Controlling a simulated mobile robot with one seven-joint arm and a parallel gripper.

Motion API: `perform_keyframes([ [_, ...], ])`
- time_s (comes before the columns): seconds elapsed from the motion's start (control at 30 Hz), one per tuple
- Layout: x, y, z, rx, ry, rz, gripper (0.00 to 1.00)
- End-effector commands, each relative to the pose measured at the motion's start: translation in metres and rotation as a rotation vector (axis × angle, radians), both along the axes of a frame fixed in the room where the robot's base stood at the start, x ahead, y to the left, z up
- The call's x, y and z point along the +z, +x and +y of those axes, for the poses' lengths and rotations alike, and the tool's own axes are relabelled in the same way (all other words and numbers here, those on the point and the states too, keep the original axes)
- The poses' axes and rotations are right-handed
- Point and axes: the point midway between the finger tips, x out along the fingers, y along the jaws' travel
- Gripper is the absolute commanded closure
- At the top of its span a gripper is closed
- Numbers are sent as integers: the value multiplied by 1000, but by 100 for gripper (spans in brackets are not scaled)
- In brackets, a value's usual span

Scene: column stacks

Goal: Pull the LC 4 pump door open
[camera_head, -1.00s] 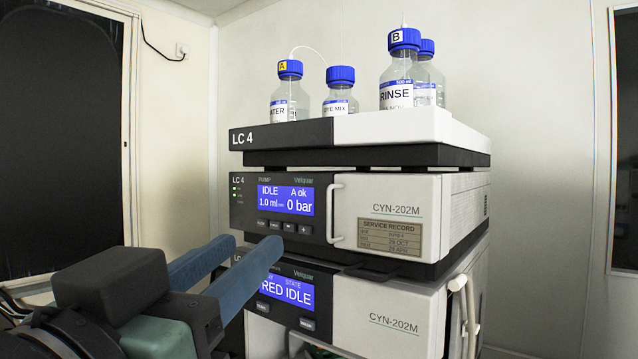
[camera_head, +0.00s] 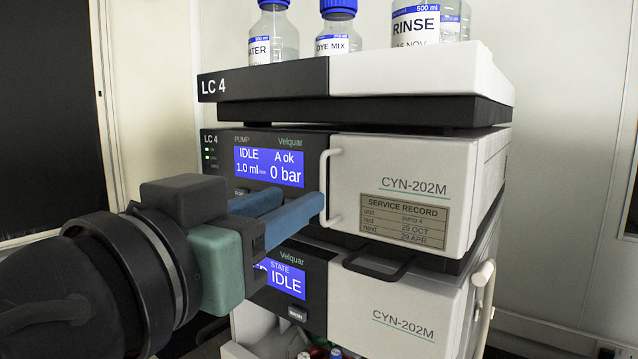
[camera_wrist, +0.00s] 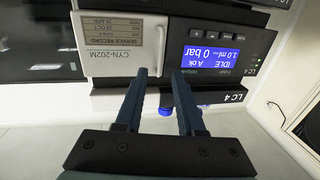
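The LC 4 pump door (camera_head: 400,165) is a white panel marked CYN-202M with a service record label. It looks shut. Its white vertical bar handle (camera_head: 325,166) is at its left edge, and the near finger's tip overlaps the lower handle. My gripper (camera_head: 302,200) is in front of the pump unit with two blue fingers apart and nothing held. In the wrist view, which is upside down, the handle (camera_wrist: 161,45) lines up with the gap between the open fingertips (camera_wrist: 160,73). I cannot tell whether the tips reach around it or touch it.
Below is another CYN-202M unit (camera_head: 390,315) with a dark handle (camera_head: 378,268) at its top and a pale handle (camera_head: 484,290) at its right side. Above is a tray (camera_head: 410,70) with several blue-capped bottles. The wall area at right is free.

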Motion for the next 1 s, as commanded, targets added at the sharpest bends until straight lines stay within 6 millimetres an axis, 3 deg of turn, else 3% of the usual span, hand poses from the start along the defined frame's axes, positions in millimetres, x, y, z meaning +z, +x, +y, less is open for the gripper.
perform_keyframes([
  [0.1, 3, 24, -12, -5, 0, 8, 62],
  [0.3, 2, 52, -24, -2, 0, 7, 62],
  [0.5, 0, 63, -29, 1, 0, 3, 62],
  [0.77, 0, 64, -29, 1, 1, 3, 62],
  [1.0, 0, 63, -29, 1, 1, 2, 100],
])
